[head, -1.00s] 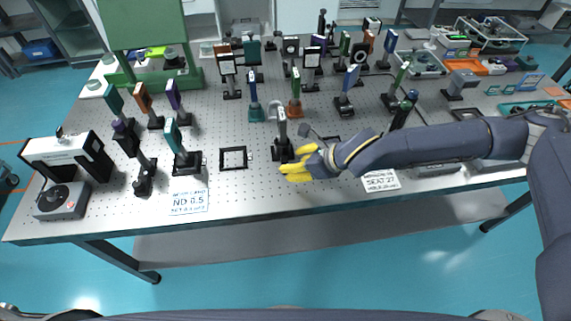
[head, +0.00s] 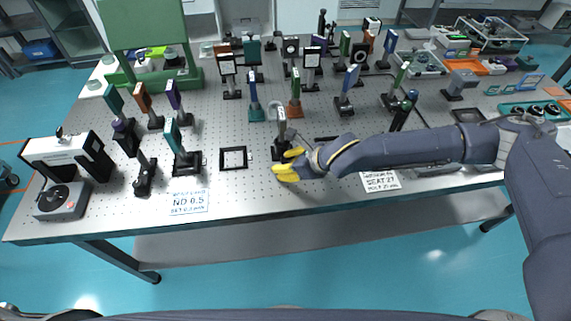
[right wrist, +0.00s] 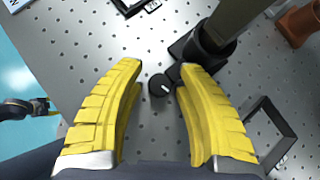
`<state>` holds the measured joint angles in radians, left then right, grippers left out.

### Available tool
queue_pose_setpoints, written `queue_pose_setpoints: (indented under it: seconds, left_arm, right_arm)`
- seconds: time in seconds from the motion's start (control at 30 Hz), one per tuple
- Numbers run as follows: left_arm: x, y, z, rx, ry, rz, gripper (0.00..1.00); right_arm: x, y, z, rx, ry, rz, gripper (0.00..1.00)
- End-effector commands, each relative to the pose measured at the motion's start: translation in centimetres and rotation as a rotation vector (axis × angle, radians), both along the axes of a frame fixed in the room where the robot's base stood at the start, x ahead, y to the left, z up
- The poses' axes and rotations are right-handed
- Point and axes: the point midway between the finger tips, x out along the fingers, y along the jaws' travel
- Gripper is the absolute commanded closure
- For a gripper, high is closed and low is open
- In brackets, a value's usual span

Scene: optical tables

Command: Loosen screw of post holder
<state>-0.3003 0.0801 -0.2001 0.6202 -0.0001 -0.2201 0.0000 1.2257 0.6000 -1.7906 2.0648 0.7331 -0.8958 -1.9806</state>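The post holder (head: 278,152) is a black holder on a black base, carrying a silver post with a grey-white mount (head: 281,116). In the right wrist view the holder (right wrist: 208,46) stands just beyond my fingers. Its screw is a round black knob (right wrist: 160,85) low on the near side, above the table surface. My right gripper (head: 289,166) has yellow fingers, which show spread apart in the right wrist view (right wrist: 160,70). The knob appears between the fingertips with a gap on each side, so nothing is gripped.
A flat black square frame (head: 233,158) lies left of the holder. Labels reading ND 0.5 (head: 188,202) and SEAT 27 (head: 380,182) lie near the front edge. The table between the labels is mostly clear.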

Motion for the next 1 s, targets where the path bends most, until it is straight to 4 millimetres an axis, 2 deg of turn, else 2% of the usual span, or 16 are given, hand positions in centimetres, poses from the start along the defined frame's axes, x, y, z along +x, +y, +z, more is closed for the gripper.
queue_pose_setpoints:
  seconds: [0.03,0.2,0.3,0.73,1.0]
  left_arm:
    - [0.02,-0.02,0.0,0.0,0.0,0.0,0.54]
    - [0.03,-0.01,0.0,0.0,0.0,0.0,0.54]
    - [0.04,-0.01,0.0,0.0,0.0,0.0,0.54]
    - [0.05,-0.03,0.0,0.0,0.0,0.0,0.54]
    - [0.05,-0.03,0.0,0.0,-0.001,0.0,0.54]
  right_arm:
    - [0.0,-0.01,0.01,0.0,0.0,0.0,0.72]
    - [0.0,-0.02,0.01,0.0,0.0,0.0,0.91]
    - [0.0,-0.01,0.02,0.0,0.0,0.0,1.0]
    - [-0.04,0.02,-0.05,0.0,0.0,-0.027,1.0]
    - [-0.1,0.16,-0.01,0.001,-0.001,-0.184,1.0]
